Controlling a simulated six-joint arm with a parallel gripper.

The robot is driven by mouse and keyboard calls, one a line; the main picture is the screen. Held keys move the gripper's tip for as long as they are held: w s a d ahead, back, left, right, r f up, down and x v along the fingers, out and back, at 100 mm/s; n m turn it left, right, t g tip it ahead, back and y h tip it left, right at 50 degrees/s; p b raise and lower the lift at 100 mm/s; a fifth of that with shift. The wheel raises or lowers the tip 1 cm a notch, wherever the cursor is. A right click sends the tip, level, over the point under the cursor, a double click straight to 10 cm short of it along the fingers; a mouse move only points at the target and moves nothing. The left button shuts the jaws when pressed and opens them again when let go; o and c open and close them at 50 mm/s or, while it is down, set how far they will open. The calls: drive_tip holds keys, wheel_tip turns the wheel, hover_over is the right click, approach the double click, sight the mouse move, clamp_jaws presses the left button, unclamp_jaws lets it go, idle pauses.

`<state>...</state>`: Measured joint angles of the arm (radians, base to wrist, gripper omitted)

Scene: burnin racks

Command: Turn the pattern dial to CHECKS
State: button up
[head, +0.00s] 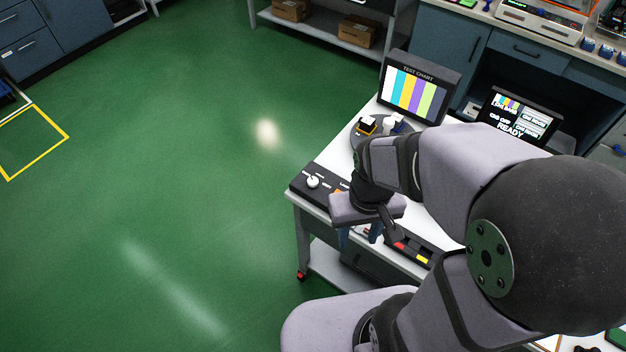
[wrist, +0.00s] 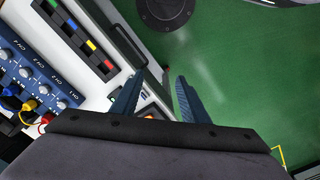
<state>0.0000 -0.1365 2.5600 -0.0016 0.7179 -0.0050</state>
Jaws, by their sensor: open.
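A white round dial (head: 313,181) sits on a dark control panel (head: 299,188) at the table's front left corner in the head view. Its small labels are too small to read, so I cannot tell its setting. The TEST CHART screen (head: 414,95) shows vertical colour bars. My gripper (head: 360,236) points down near the table's front edge, to the right of the dial and apart from it. In the wrist view my gripper (wrist: 161,75) has its two blue fingers spread with nothing between their tips. I cannot make out the dial in the wrist view.
A small screen (head: 518,117) reads READY. A round turntable (head: 356,140) holds small items behind my arm. A strip of coloured buttons (wrist: 91,45) and a blue panel with cables (wrist: 30,78) lie left in the wrist view. The green floor (head: 170,190) is clear.

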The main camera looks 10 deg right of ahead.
drive_tip(key=shift+o, duration=0.6)
drive_tip(key=n+b, duration=0.5)
drive_tip(key=b, duration=0.3)
hover_over(313, 180)
wheel_tip(313, 180, down, 9)
drive_tip(key=shift+f, duration=0.1)
drive_tip(key=shift+s+f+p, duration=0.1)
drive_tip(key=shift+f+p, duration=1)
drive_tip(key=shift+f, duration=2.45)
drive_tip(key=c, duration=1.1)
drive_tip(key=shift+o, duration=0.2)
drive_tip(key=shift+m, duration=0.3)
